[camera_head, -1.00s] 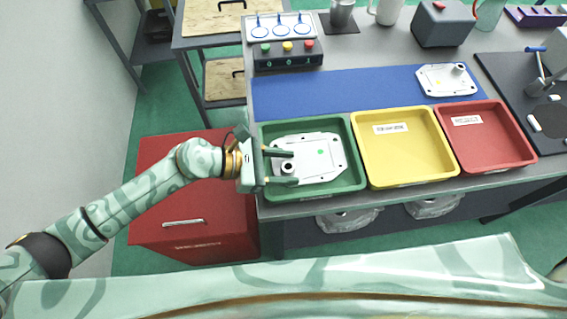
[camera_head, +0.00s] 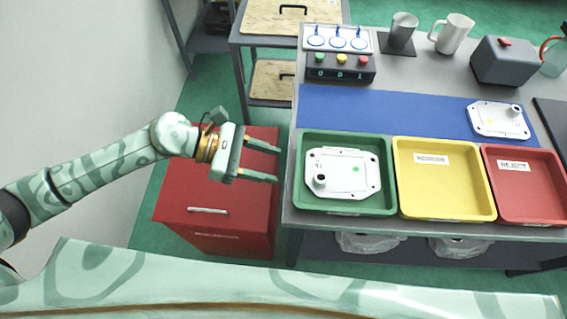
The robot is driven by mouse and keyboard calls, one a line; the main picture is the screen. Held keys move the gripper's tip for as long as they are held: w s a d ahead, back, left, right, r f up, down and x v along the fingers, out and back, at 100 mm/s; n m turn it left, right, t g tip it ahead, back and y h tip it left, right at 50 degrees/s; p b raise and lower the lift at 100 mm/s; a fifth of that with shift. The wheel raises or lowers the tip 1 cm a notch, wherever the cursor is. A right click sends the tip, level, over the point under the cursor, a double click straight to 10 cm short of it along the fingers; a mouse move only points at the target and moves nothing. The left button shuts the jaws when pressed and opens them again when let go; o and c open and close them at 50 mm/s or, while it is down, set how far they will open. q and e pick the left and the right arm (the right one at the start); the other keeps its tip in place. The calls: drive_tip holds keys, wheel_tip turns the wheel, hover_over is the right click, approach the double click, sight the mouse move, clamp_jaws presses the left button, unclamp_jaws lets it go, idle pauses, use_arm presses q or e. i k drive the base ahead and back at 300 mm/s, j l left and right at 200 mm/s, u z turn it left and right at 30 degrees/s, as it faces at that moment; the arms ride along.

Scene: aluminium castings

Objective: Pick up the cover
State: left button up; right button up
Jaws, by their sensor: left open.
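One white cast cover (camera_head: 343,173) with a short round spout and a green dot lies in the green tray (camera_head: 390,185). A second white cover (camera_head: 498,120) with a spout and a small yellow mark lies on the right end of the blue mat (camera_head: 400,111). My left gripper (camera_head: 277,163) is open and empty. Its two fingers point right, and it is just left of the green tray, apart from the cover in it. My right gripper is not in view.
A yellow tray (camera_head: 445,207) and a red tray (camera_head: 527,207) stand right of the green one. Behind the mat are a button box (camera_head: 340,69), mugs (camera_head: 402,31) and a grey box (camera_head: 503,60). A red cabinet (camera_head: 215,210) stands below my left gripper.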

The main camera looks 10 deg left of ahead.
sight(491, 119)
drive_tip(key=z, duration=1.35)
drive_tip(key=i+l+z, duration=0.2)
drive_tip(key=i+l, duration=0.75)
drive_tip(key=l, duration=0.1)
